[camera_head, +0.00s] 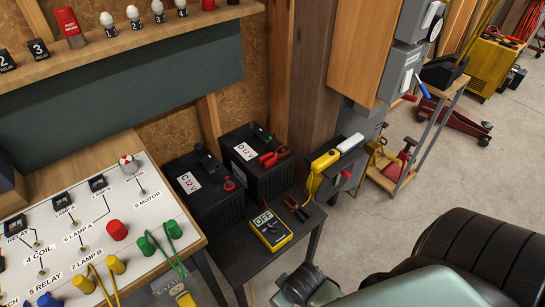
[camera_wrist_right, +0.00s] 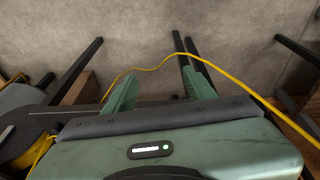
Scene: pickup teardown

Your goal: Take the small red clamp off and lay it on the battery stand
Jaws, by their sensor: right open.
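A small red clamp (camera_head: 268,160) sits on top of the battery marked D (camera_head: 245,152), near its right side; what exactly it grips is too small to tell. The battery stand (camera_head: 232,260) is a dark, low table in front of the batteries. My right gripper (camera_wrist_right: 158,88) is open in the wrist view, its two green fingers apart above the floor with nothing between them in grasp. My right arm reaches in at the bottom of the head view, in front of the stand and well short of the clamp. My left gripper is not in view.
A yellow multimeter (camera_head: 271,229) and dark pliers-like tool (camera_head: 297,209) lie on the stand. The battery marked C (camera_head: 206,188) stands left of D. A yellow device (camera_head: 325,160) stands to the right. A yellow cable (camera_wrist_right: 150,66) crosses beyond my right fingers.

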